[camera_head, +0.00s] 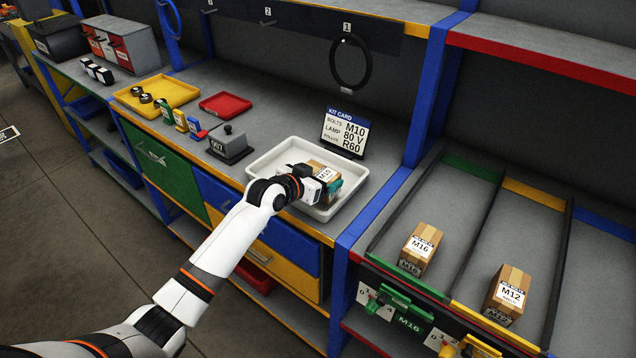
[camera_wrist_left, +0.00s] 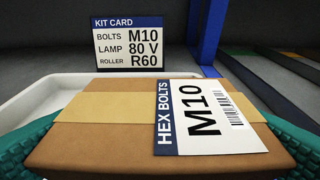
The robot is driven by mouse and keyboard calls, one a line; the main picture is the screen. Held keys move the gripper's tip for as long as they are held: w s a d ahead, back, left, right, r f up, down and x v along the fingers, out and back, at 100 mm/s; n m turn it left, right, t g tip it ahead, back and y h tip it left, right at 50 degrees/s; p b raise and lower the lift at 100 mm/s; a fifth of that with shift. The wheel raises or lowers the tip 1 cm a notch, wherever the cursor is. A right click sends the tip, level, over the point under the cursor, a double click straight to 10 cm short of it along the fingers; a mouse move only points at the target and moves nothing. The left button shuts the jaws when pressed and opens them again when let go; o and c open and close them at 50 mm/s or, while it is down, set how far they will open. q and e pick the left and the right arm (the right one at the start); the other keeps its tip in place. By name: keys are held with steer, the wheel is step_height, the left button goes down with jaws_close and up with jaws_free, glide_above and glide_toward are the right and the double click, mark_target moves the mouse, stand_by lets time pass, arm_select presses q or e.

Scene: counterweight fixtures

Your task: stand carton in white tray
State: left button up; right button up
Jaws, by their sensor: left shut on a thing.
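The carton is a brown box labelled M10 hex bolts (camera_wrist_left: 110,130). In the head view the carton (camera_head: 325,168) is in the white tray (camera_head: 266,165), partly hidden by my gripper. My left gripper (camera_head: 322,184) is shut on the carton, with teal finger pads at both sides of it in the left wrist view. The carton's label faces up towards the wrist camera. Whether its underside touches the tray floor cannot be told. The white tray's rim also shows in the left wrist view (camera_wrist_left: 30,97). My right gripper is not in view.
A kit card (camera_head: 345,132) reading M10, 80 V, R60 stands behind the tray. A grey block with a knob (camera_head: 230,146) is left of it. Cartons M16 (camera_head: 420,248) and M12 (camera_head: 508,294) stand in lanes at right. Yellow (camera_head: 158,91) and red (camera_head: 225,104) trays are further left.

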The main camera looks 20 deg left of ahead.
arm_select(q)
step_height(320, 180, down, 3)
steer(key=shift+r, duration=0.15)
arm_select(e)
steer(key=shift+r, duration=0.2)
arm_select(q)
steer(key=o, duration=0.9)
steer(key=shift+f, duration=0.2)
steer(key=shift+c, duration=0.2)
steer(key=shift+o, duration=0.5)
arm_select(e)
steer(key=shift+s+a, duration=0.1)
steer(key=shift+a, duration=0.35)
arm_select(q)
steer(key=shift+r, duration=0.15)
